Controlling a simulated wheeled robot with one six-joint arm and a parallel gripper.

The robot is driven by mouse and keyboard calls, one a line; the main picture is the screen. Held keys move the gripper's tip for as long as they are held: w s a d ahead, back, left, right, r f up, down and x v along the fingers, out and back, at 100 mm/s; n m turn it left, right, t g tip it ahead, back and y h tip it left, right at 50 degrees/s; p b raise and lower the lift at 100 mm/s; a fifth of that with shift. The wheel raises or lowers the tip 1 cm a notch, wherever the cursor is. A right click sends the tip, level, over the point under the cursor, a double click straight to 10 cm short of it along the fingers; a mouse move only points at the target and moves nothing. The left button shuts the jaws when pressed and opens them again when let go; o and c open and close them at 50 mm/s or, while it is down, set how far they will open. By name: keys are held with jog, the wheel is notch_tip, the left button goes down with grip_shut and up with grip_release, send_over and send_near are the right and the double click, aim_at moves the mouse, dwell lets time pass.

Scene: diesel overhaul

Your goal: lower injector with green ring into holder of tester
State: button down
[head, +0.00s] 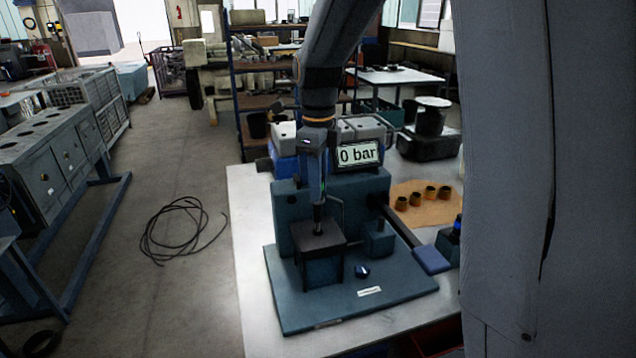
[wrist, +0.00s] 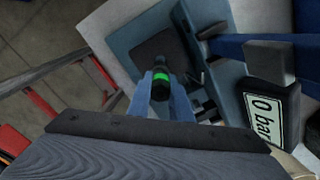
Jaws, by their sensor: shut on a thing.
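The injector with a green ring (wrist: 161,76) is held between the two blue fingers of my gripper (wrist: 166,100) in the wrist view. In the head view my gripper (head: 319,190) points straight down above the holder, a dark block with a black top plate (head: 333,239). The injector's dark lower part (head: 318,218) looks upright and meets the black top in the picture. I cannot tell whether its tip is inside the holder or just above it. The blue-grey tester (head: 362,194) carries a display (head: 358,154) reading 0 bar.
A lever with a blue handle pad (head: 431,259) sticks out at the tester's right. Several small brown cups stand on a tan mat (head: 420,217) behind it. A hose coil (head: 183,231) lies on the floor to the left.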

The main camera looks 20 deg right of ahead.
jog(key=shift+f+b, duration=0.45)
jog(key=shift+f, duration=1.1)
dwell(0.4)
jog(key=shift+f+b, duration=0.35)
jog(key=shift+f, duration=1.35)
jog(key=shift+f+b, duration=0.4)
jog(key=shift+f, duration=0.85)
dwell(0.6)
jog(key=c, duration=1.1)
grip_release()
